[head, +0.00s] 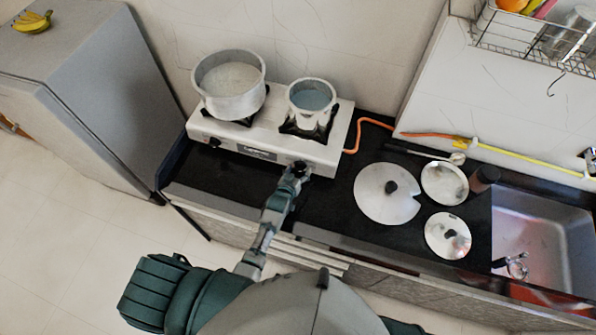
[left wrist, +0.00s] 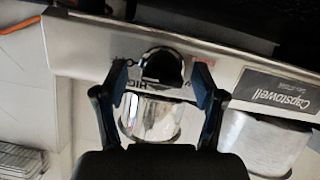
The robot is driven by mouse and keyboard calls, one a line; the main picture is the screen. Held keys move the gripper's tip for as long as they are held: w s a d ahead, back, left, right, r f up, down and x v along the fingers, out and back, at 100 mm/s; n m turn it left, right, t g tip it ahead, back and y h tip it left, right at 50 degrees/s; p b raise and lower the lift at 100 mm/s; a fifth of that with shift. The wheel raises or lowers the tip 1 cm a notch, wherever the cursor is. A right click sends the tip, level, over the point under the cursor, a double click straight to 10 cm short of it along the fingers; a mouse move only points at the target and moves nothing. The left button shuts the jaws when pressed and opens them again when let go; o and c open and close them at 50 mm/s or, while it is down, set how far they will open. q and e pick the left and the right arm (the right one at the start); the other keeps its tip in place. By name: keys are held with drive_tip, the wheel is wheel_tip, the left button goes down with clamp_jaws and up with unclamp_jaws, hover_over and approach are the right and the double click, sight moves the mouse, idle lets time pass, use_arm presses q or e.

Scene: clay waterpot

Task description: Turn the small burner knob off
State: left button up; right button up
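The stove (head: 258,143) is a white two-burner unit on the black counter. The small burner's dark knob (head: 299,168) is at the right of its front panel. My left gripper (head: 296,174) is at this knob and partly covers it in the head view. In the left wrist view the black round knob (left wrist: 162,66) sits between the two fingertips of my left gripper (left wrist: 161,72), with small gaps on both sides. The fingers look open around it, not closed on it. My right gripper is not in view.
A large pot (head: 232,86) stands on the left burner and a smaller pot (head: 311,97) on the right one. The other knob (head: 214,142) is at the panel's left. An orange hose (head: 358,133) leaves the stove's right side. Several lids (head: 378,200) lie beside the sink (head: 540,232).

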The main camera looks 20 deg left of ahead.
use_arm(q)
drive_tip(key=shift+r, duration=0.1)
drive_tip(key=v, duration=1.2)
drive_tip(key=shift+d, duration=0.15)
